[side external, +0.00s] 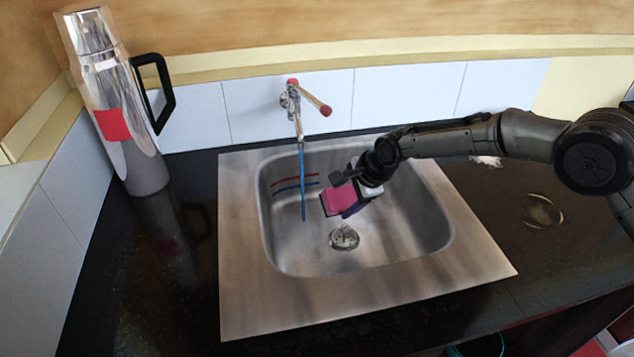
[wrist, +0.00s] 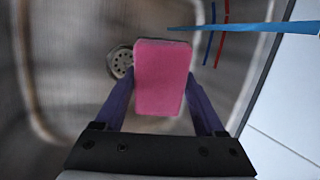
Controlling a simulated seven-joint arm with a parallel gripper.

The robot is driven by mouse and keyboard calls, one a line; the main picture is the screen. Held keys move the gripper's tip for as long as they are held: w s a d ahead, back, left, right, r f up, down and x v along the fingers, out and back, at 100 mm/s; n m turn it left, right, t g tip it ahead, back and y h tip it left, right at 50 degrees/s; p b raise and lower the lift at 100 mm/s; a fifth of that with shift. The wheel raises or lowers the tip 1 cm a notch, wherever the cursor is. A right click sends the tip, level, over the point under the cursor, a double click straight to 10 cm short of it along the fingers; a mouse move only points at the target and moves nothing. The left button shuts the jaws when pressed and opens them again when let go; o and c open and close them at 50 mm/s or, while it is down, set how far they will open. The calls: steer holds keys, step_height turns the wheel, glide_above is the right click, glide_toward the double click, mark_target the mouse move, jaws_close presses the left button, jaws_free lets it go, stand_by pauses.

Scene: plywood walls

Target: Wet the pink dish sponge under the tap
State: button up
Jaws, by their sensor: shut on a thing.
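The pink dish sponge (side external: 341,199) is held over the sink basin, to the right of the water stream. My gripper (side external: 350,205) is shut on it. In the wrist view the pink sponge (wrist: 162,77) sits between the two purple fingers of my gripper (wrist: 162,95). The tap (side external: 295,105) is on the tiled wall, and a thin blue water stream (side external: 303,185) falls from it into the sink (side external: 380,220). The stream also shows in the wrist view (wrist: 245,27), at the upper right, apart from the sponge.
A tall shiny flask (side external: 118,110) with a black handle stands on the dark counter left of the sink. The drain (side external: 343,238) lies in the basin floor below the sponge. Red and blue lines (side external: 295,184) mark the basin's back wall behind the stream.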

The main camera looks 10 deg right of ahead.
steer(key=s+d+r, duration=0.1)
steer(key=s+r, duration=0.1)
steer(key=s+d+r, duration=0.1)
steer(key=s, duration=0.1)
steer(key=shift+d+r, duration=0.15)
steer(key=shift+r, duration=0.2)
stand_by(0.5)
